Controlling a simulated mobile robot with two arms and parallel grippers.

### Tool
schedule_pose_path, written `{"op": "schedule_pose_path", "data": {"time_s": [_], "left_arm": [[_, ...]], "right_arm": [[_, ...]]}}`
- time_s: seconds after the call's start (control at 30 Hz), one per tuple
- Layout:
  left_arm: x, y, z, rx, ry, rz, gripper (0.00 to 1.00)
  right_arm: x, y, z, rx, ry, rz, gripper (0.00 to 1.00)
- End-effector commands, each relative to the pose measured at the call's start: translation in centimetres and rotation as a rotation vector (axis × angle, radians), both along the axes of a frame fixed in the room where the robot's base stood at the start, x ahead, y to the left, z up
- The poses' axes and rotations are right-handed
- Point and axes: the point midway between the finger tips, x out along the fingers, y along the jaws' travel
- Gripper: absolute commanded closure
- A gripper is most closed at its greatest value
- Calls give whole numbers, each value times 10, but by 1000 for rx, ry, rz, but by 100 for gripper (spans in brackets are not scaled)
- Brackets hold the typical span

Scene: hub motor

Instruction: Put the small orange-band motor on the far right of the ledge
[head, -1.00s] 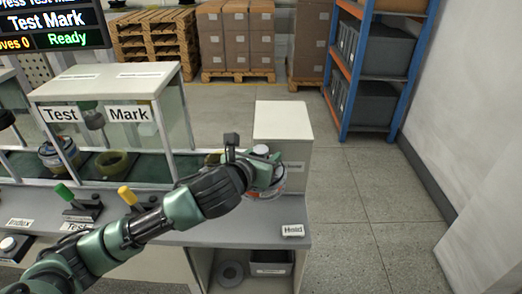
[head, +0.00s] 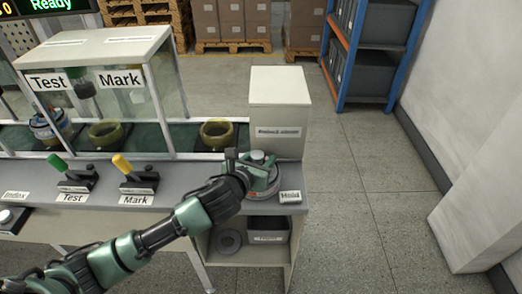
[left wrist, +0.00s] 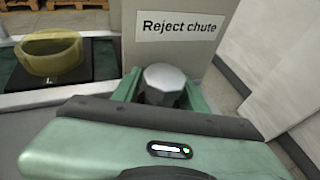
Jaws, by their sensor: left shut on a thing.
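My left gripper (head: 259,163) is shut on the grey top knob of a round motor (head: 266,189). The motor is at the right end of the grey bench ledge (head: 205,173), just left of the Hold sign (head: 290,196). A thin reddish-orange line shows on its side; the arm hides part of it. I cannot tell whether its underside touches the ledge. In the left wrist view, the grey knob (left wrist: 163,84) sits between the green fingers and the motor's body is hidden. My right gripper is not in view.
A pale box marked Reject chute (head: 279,115) stands just behind the motor. Yellowish rings (head: 217,134) sit on the dark conveyor. The green Test lever (head: 57,163) and yellow Mark lever (head: 122,164) stand left. The shelf below holds a grey bin (head: 268,230).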

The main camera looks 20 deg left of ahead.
Motion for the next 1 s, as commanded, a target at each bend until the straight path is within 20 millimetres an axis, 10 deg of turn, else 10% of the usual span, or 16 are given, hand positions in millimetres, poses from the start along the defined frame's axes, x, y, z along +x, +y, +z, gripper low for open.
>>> {"op": "schedule_pose_path", "data": {"time_s": [0.33,0.37,0.43,1.0], "left_arm": [[2,0,3,-2,-14,-2,100],[0,0,-3,0,-2,0,54],[0,0,-3,0,-2,0,35],[-28,4,9,3,-2,-2,35]], "right_arm": [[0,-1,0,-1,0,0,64],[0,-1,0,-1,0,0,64],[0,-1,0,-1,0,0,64],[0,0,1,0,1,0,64]]}}
